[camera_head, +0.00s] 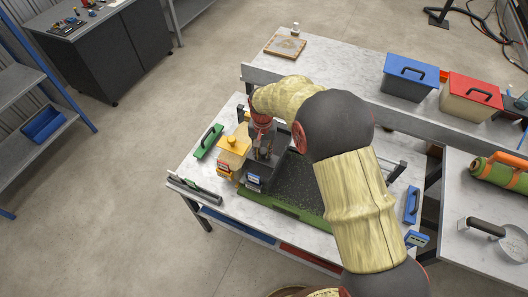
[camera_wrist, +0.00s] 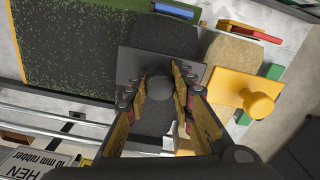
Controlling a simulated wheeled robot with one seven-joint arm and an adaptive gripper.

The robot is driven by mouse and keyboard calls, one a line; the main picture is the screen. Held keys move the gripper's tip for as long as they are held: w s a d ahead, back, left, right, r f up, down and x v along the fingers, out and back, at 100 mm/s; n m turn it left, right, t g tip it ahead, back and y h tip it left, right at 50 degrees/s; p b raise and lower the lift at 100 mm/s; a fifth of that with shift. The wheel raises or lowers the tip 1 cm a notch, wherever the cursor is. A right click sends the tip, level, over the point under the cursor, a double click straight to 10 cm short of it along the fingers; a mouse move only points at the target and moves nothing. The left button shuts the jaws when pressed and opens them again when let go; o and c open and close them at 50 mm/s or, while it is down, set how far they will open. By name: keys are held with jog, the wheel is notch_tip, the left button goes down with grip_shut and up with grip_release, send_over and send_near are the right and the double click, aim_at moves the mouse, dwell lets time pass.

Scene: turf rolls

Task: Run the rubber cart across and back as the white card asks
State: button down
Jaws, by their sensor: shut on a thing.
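The rubber cart (camera_wrist: 135,62) is a dark grey box with a round dark knob (camera_wrist: 160,87). My gripper (camera_wrist: 158,92) is shut on this knob, with a finger on each side. In the head view the cart (camera_head: 254,177) stands at the left end of the turf strip (camera_head: 312,192), which has a green edge and black granules over it. In the wrist view the strip (camera_wrist: 60,45) lies left of the cart, partly bare green and partly speckled black.
A yellow cart (camera_head: 233,146) with a yellow knob stands just left of the rubber cart. A green handle (camera_head: 208,140) lies beyond it, and a blue handle (camera_head: 411,205) lies at the right. Blue (camera_head: 408,77) and red (camera_head: 470,97) lidded bins stand on the back bench.

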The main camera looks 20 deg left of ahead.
jog(key=shift+a+r, duration=0.15)
jog(key=shift+a, duration=0.1)
jog(key=c, duration=1.7)
grip_release()
jog(key=shift+a, duration=0.1)
jog(key=shift+c, duration=0.2)
jog(key=shift+o, duration=1.2)
notch_tip(320, 180, up, 12)
